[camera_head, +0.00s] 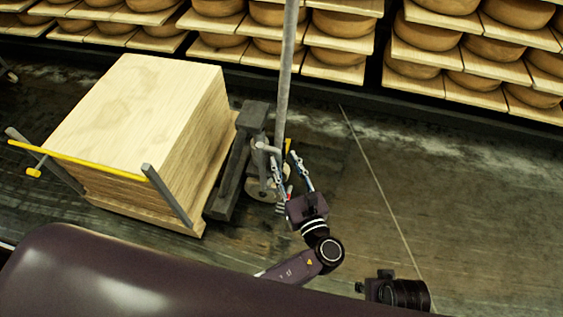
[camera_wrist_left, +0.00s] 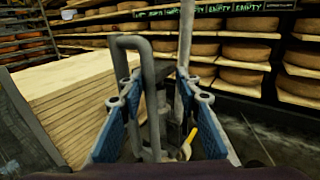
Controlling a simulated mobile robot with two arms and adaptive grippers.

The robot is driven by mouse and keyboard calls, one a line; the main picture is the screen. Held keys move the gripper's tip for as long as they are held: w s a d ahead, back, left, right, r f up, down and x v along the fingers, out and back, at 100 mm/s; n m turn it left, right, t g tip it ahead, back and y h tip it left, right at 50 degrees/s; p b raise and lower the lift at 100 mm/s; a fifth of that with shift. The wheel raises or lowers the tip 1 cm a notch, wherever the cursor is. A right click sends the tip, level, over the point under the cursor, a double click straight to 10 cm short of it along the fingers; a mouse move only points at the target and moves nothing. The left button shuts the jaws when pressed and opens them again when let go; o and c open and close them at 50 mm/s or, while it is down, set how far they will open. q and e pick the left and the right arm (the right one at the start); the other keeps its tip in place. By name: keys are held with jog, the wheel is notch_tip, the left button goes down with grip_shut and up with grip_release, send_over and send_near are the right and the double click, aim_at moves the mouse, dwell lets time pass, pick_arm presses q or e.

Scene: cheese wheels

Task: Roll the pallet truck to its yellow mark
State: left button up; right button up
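The pallet truck (camera_head: 252,118) stands on the floor left of centre in the head view, carrying a tall stack of pale boards (camera_head: 135,105). Its grey looped handle (camera_wrist_left: 149,75) rises in the left wrist view. My left gripper (camera_head: 283,160) is at the truck's handle end. Its blue fingers are apart in the left wrist view, with the bent grey tube and a yellow lever (camera_wrist_left: 189,137) seen between or just beyond them. I cannot tell whether they touch the handle. I cannot make out a yellow floor mark. My right gripper is not in view.
Shelves of cheese wheels (camera_head: 425,34) line the back. A grey upright pole (camera_head: 288,65) stands near the handle. A yellow bar (camera_head: 80,160) crosses the stack's near side between grey posts. Dark floor (camera_head: 480,215) is open to the right, crossed by a thin line.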

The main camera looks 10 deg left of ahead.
pick_arm(q)
jog(key=shift+w+d+r, duration=0.3)
jog(key=shift+d+r, duration=0.1)
jog(key=shift+d, duration=0.05)
jog(key=shift+f, duration=0.15)
jog(key=v, duration=0.7)
jog(key=shift+s, duration=0.2)
